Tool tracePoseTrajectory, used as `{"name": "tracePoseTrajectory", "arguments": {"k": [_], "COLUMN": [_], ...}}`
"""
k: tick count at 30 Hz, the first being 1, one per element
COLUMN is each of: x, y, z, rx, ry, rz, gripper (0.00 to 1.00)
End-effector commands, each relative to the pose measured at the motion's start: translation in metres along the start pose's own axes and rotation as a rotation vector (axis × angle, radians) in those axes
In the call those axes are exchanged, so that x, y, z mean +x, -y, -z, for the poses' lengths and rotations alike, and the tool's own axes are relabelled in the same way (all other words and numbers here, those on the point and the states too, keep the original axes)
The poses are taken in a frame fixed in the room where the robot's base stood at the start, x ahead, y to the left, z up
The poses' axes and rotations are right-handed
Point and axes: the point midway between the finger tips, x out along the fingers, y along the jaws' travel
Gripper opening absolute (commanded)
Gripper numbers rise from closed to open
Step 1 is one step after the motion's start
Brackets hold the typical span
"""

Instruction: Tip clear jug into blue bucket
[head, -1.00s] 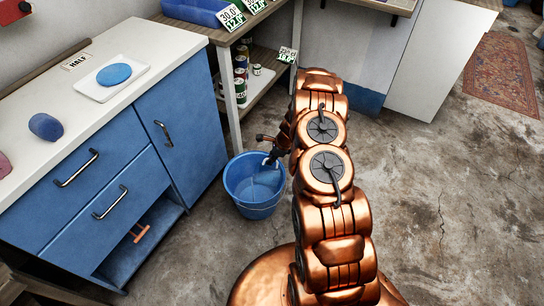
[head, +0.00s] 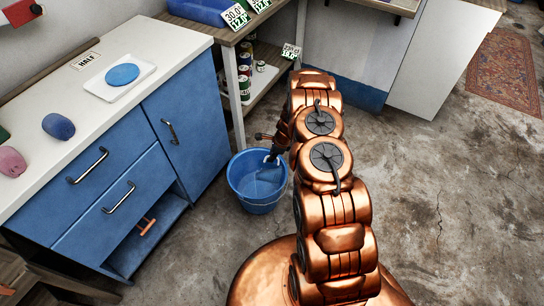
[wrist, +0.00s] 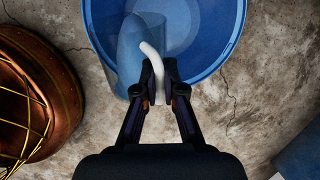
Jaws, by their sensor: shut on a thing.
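The blue bucket (head: 257,202) stands on the floor just right of the blue cabinet. It also fills the top of the wrist view (wrist: 240,45). My gripper (wrist: 160,88) is shut on the white handle of the clear jug (wrist: 130,52). The jug's see-through, bluish body lies tilted over the bucket's near-left rim in the wrist view, overlapping the opening. In the head view my gripper (head: 275,158) is above the bucket's right rim, and the jug is mostly too small and hidden to make out. I cannot tell whether anything flows from it.
The blue cabinet (head: 185,125) with a white worktop is left of the bucket. A shelf (head: 262,85) with several cans stands behind it. A blue disc (head: 122,75) on a white tray lies on the worktop. The concrete floor (head: 430,180) at right is clear.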

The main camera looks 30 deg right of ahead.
Motion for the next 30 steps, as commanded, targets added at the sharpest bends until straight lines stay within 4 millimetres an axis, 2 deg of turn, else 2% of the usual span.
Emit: {"name": "tracePoseTrajectory", "arguments": {"k": [30], "x": [0.0002], "y": [-0.0002], "z": [-0.0087], "rx": [-0.003], "ry": [-0.08], "rz": [-0.011], "gripper": [0.0]}}
